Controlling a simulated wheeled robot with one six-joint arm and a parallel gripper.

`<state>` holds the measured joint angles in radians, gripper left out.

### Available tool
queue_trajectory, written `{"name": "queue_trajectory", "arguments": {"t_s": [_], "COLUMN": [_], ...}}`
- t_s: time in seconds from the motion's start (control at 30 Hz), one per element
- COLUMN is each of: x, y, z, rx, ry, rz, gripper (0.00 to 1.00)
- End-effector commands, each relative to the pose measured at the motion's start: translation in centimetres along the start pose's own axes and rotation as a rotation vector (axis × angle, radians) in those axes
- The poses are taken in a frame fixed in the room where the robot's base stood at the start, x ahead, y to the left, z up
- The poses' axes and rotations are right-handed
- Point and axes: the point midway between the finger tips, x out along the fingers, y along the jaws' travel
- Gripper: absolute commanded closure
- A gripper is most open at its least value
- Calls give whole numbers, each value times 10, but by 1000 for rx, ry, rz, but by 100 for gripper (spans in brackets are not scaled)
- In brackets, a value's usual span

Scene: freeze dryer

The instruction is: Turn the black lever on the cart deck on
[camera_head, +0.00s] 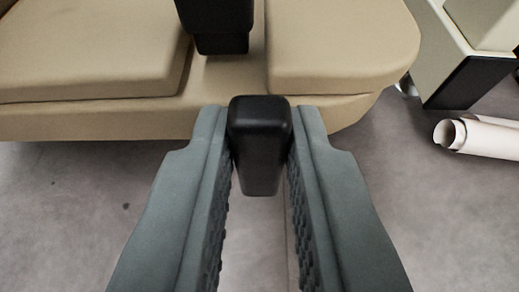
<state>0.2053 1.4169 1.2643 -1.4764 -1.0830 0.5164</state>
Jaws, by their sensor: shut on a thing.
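The black lever (259,145) is between the two grey fingers of my gripper (260,150). The fingers touch its sides near their tips, and my gripper is shut on it. The lever's rounded end faces the camera. Its root and how it joins the deck are not clear in this view. The beige cart deck (95,118) lies behind the fingertips, with a raised pad on the left and another on the right.
A black block (217,25) stands up from the gap between the pads, beyond my gripper. A white roll (480,137) lies on the grey floor at right, near a cream and black cabinet base (455,60). The floor around my fingers is clear.

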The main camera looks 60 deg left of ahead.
Motion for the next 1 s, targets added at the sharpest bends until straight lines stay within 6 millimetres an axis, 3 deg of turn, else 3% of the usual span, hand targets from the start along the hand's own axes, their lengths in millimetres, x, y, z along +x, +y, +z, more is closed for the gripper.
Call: {"name": "queue_trajectory", "arguments": {"t_s": [0.17,0.2,0.3,0.67,1.0], "x": [0,0,0,-6,-62], "y": [0,0,0,0,1], "z": [1,1,1,0,0], "rx": [1,1,1,1,1], "ry": [-1,-1,0,0,1], "rz": [1,1,1,2,3], "gripper": [100,76,62,62,62]}}
